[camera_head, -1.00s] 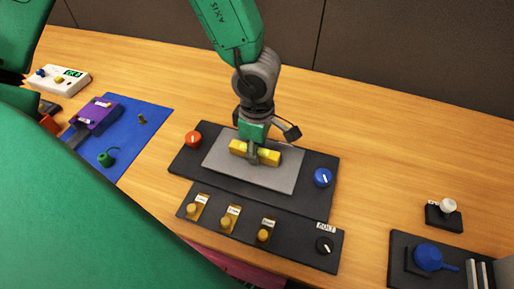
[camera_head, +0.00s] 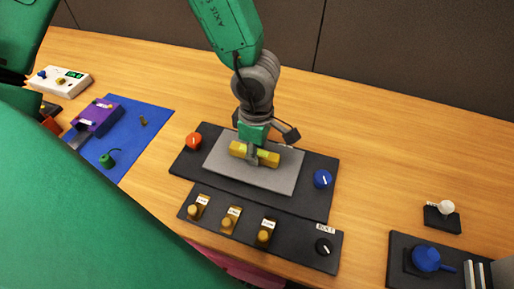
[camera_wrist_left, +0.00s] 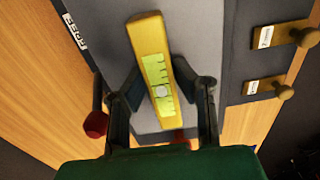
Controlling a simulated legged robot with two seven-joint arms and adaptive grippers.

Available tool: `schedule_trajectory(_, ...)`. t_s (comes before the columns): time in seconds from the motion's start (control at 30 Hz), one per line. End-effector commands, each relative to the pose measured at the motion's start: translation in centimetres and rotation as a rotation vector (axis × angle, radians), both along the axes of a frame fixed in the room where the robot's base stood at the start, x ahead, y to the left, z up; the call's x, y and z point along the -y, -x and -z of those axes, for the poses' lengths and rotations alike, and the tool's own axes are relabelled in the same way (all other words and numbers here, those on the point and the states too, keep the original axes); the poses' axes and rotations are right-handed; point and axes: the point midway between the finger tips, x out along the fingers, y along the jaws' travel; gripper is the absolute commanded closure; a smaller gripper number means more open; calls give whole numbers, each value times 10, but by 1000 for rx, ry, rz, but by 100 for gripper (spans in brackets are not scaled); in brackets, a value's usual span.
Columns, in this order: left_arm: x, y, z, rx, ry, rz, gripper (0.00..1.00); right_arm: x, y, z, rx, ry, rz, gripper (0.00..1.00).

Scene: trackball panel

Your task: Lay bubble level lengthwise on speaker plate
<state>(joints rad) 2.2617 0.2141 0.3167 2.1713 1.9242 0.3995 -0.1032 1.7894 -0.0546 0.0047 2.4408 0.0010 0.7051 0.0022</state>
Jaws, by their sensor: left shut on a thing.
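The yellow bubble level (camera_head: 266,158) is over the grey speaker plate (camera_head: 227,171) in the head view, its long side running along the plate's length. I cannot tell whether it touches the plate or hangs just above it. My left gripper (camera_head: 254,157) comes down from above and is shut on the level near its middle. In the left wrist view the level (camera_wrist_left: 149,42) lies between the two fingers (camera_wrist_left: 162,98), its green scale and bubble facing the camera, over the grey plate (camera_wrist_left: 192,36). My right gripper is not in view.
The black panel carries a red knob (camera_head: 193,141) left of the plate and a blue knob (camera_head: 322,178) right of it. A switch panel (camera_head: 288,245) sits in front. A blue mat (camera_head: 150,112) lies left; a blue trackball-like control (camera_head: 426,257) stands right.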

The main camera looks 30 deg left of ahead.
Motion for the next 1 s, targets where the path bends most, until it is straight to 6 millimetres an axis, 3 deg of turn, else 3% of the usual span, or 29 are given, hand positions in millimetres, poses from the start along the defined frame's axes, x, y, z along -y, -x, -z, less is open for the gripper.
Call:
schedule_trajectory(0.83, 1, 0, -1, 0, 0, 0, 100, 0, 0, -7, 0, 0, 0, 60)
schedule_trajectory(0.87, 1, 0, -1, 0, 0, 0, 67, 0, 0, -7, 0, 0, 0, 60)
schedule_trajectory(0.9, 1, 0, -1, 0, 0, 0, 53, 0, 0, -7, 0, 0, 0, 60)
schedule_trajectory(1.0, 1, 0, -1, 0, 0, 0, 53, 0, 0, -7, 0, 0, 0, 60)
